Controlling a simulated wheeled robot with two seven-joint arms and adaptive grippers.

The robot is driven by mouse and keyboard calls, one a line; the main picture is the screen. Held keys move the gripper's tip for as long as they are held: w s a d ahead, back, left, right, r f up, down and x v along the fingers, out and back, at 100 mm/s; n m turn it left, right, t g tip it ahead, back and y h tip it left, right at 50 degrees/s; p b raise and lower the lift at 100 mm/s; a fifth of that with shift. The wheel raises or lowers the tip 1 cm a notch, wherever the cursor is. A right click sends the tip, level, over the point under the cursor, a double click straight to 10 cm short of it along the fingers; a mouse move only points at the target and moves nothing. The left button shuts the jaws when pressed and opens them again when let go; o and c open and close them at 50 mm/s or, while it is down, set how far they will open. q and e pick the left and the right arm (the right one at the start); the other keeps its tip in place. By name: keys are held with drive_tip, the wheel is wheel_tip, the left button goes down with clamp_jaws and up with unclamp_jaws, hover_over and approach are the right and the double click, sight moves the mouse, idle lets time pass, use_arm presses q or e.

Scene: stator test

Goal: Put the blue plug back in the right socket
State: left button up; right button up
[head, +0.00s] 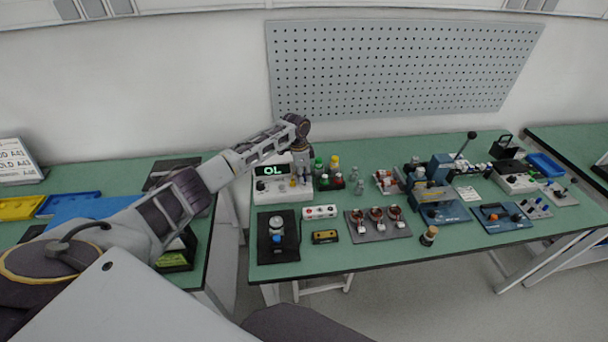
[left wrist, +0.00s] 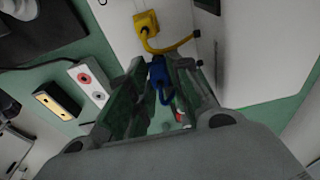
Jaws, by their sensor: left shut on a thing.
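My left gripper (head: 302,172) points down at the right part of the front of the white meter (head: 266,196), whose green display reads "OL". In the left wrist view, my left gripper (left wrist: 160,88) is shut on the blue plug (left wrist: 158,73), which sits between the fingertips. A yellow plug (left wrist: 147,22) with a yellow cable is at the meter's face, just beyond the blue plug. The sockets are too small or hidden to tell apart, and I cannot tell whether the blue plug touches one. My right gripper is not in view.
A white box with round terminals (head: 320,212), a small yellow-black block (head: 325,237) and a black stand (head: 262,240) lie in front of the meter. A board with several red-topped parts (head: 379,224) lies further right.

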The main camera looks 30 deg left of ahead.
use_arm(q)
drive_tip(key=shift+f+p, duration=0.5)
drive_tip(key=shift+f, duration=0.55)
idle(2.3)
drive_tip(key=o, duration=0.9)
drive_tip(key=shift+s+a+r, duration=0.15)
drive_tip(key=shift+a+r, duration=0.05)
drive_tip(key=shift+r, duration=1.8)
drive_tip(key=shift+s+a+r, duration=0.1)
drive_tip(key=shift+a+r, duration=0.1)
drive_tip(key=shift+r, duration=1.8)
drive_tip(key=shift+s+a+r, duration=0.15)
drive_tip(key=shift+a+r, duration=0.05)
drive_tip(key=shift+r, duration=1.8)
drive_tip(key=shift+f, duration=0.1)
